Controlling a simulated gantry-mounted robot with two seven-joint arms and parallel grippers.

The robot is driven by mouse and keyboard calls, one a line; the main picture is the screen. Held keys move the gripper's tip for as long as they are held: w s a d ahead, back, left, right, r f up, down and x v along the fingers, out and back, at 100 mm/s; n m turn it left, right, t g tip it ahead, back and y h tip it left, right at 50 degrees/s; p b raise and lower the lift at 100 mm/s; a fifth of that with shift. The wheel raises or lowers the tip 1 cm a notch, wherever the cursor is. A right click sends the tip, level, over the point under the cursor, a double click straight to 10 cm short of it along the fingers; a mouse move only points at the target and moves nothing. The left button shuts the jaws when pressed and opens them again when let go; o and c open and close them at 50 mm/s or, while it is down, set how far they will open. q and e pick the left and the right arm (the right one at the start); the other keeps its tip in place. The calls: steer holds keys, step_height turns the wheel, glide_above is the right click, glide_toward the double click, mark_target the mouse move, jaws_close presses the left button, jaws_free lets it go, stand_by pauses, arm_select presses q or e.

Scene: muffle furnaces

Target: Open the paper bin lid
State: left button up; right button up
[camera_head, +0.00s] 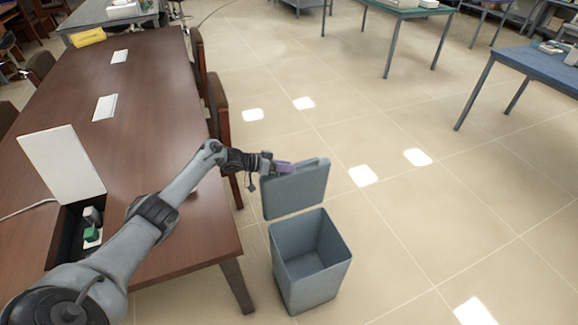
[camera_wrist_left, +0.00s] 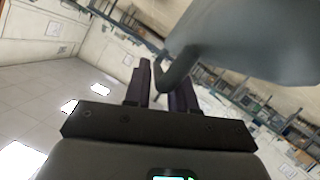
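The paper bin (camera_head: 310,275) is a grey-blue, open-topped box on the floor beside the brown table, and its inside looks empty. Its lid (camera_head: 296,192) stands nearly upright above the bin's far rim, leaving the mouth uncovered; whether it touches the rim is unclear. My left gripper (camera_head: 284,167) is at the lid's upper edge. In the left wrist view, the lid (camera_wrist_left: 245,40) fills the upper right, and its curved handle (camera_wrist_left: 172,72) runs between the purple fingers (camera_wrist_left: 163,90). Whether the fingers press on it is unclear. My right gripper is not in view.
The brown table (camera_head: 150,90) runs along the left, with chairs (camera_head: 220,120) at its right side. A white panel (camera_head: 62,165) stands on it. A blue table (camera_head: 540,68) is at the far right. The tiled floor (camera_head: 430,210) right of the bin is clear.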

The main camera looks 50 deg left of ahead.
arm_select(q)
steer(key=p+v, duration=0.2)
steer(key=v, duration=0.6)
steer(key=shift+s+p, duration=0.1)
steer(key=shift+p, duration=0.3)
steer(key=shift+s+a+r, duration=0.2)
steer(key=shift+s+a, duration=0.1)
steer(key=shift+s, duration=0.25)
steer(key=shift+s, duration=0.1)
